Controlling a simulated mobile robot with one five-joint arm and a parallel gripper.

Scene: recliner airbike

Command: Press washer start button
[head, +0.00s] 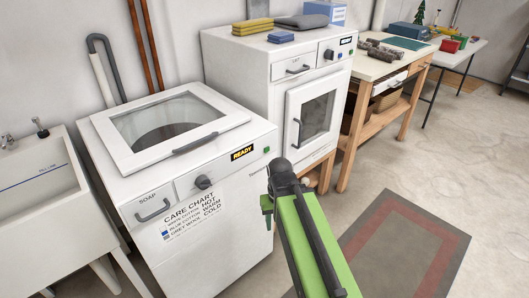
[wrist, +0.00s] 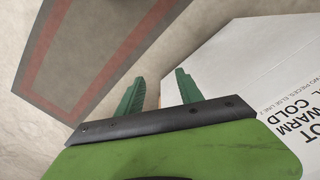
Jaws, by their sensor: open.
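The white top-loading washer (head: 190,240) stands in the left-middle of the head view, its glass lid (head: 172,118) closed. Its front panel has a dark knob (head: 203,182), a display (head: 243,153) reading READY, and a small green button (head: 266,149) at the panel's right end. My gripper (head: 267,210) is in front of the washer's right side, below the button and apart from it in the picture. In the wrist view my gripper (wrist: 160,88) is open and empty. The washer's white front (wrist: 275,65) with printed text shows at right there; the button is not in that view.
A white dryer (head: 312,105) with a glass door stands right of the washer, folded cloths on top. A sink (head: 35,190) is at left. A wooden workbench (head: 390,65) stands farther right. A grey-red rug (head: 405,245) lies on open floor.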

